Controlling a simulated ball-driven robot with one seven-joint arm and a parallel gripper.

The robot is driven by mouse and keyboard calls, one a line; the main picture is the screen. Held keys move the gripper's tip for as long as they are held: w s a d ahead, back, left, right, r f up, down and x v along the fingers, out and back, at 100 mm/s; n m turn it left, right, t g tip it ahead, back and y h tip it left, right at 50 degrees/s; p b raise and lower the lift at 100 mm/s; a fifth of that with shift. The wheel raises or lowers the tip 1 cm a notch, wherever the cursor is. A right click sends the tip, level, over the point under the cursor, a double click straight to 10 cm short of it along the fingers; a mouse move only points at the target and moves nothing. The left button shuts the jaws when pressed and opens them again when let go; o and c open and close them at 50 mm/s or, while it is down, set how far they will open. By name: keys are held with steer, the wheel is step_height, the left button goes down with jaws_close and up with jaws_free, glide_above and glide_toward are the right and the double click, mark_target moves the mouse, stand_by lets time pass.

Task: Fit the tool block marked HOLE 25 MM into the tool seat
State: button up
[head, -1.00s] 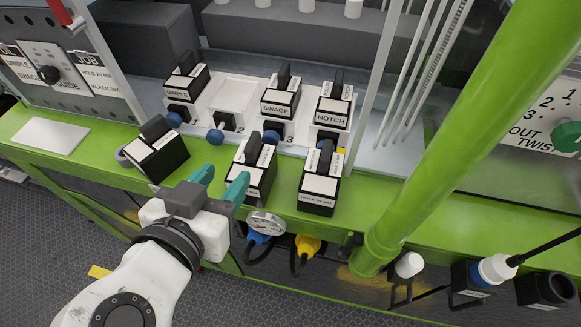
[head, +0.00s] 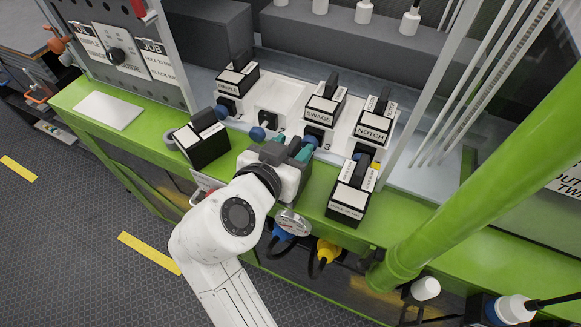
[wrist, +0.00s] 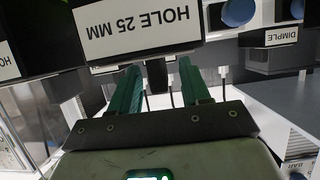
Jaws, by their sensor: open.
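The block marked HOLE 25 MM (wrist: 138,30) is close ahead of my gripper (wrist: 159,66) in the wrist view, its label upside down. The green fingers are open, with a dark upright part of the block between them. In the head view my gripper (head: 293,150) is over the middle of the green front ledge and hides this block. An empty place (head: 272,100) in the white rack lies just beyond, between the blocks marked DIMPLE (head: 237,80) and SWAGE (head: 324,104). I cannot tell whether the fingers touch the block.
Loose blocks stand on the green ledge (head: 150,140) to the left (head: 203,145) and right (head: 348,200) of my gripper. A block marked NOTCH (head: 374,122) sits at the rack's right. A thick green post (head: 470,170) slants along the right. A gauge (head: 292,222) hangs below.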

steer(key=shift+c, duration=0.2)
jaws_close()
stand_by(1.1)
steer(key=shift+r, duration=0.15)
